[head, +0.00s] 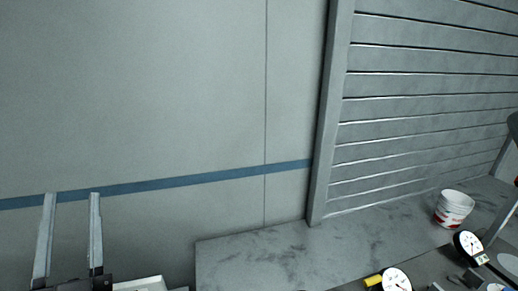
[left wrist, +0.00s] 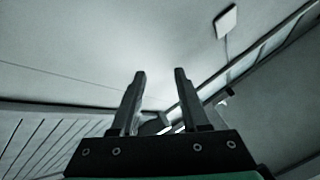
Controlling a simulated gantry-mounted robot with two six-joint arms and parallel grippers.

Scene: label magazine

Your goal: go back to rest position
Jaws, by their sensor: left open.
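My left gripper (head: 73,205) is at the lower left of the head view, with its two long grey fingers pointing up, apart and empty. In the left wrist view the same gripper (left wrist: 160,75) shows its two fingers spread with nothing between them, against the ceiling and upper walls. It touches nothing that I can see. My right gripper cannot be made out in either view.
A grey bench (head: 260,258) runs along the wall. A white and red tub (head: 453,208) stands on it at the right. Round dial gauges (head: 468,243) and (head: 396,280) lie at the lower right. A slatted shutter (head: 425,105) is behind. A pale box edge (head: 140,284) shows beside my left gripper.

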